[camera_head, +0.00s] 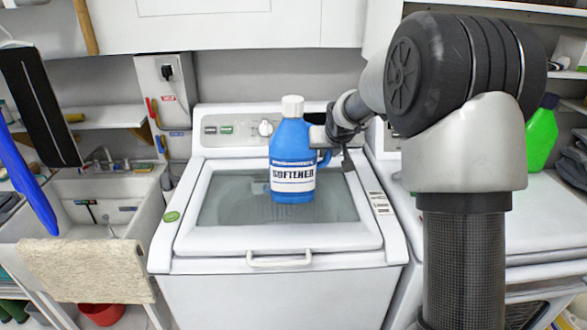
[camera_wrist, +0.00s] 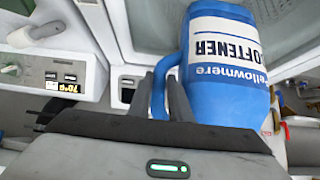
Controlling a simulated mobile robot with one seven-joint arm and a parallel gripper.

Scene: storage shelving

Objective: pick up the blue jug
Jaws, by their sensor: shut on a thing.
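The blue jug (camera_head: 291,147) has a white cap and a white label reading "SOFTENER". In the head view it is upright in front of or over the glass lid of the white washing machine (camera_head: 270,262); I cannot tell whether its base touches the lid. My gripper (camera_head: 322,142) is at the jug's right side, at its handle. In the wrist view the jug (camera_wrist: 215,90) appears upside down, and my gripper's fingers (camera_wrist: 162,98) are shut on its blue handle. Part of the handle is hidden by the fingers.
A sink (camera_head: 110,200) with a beige towel (camera_head: 85,268) over its front stands left of the washer. A green bottle (camera_head: 541,135) stands on the machine at right. The washer's control panel (camera_head: 225,130) rises behind the jug, with a white cabinet (camera_head: 240,38) above.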

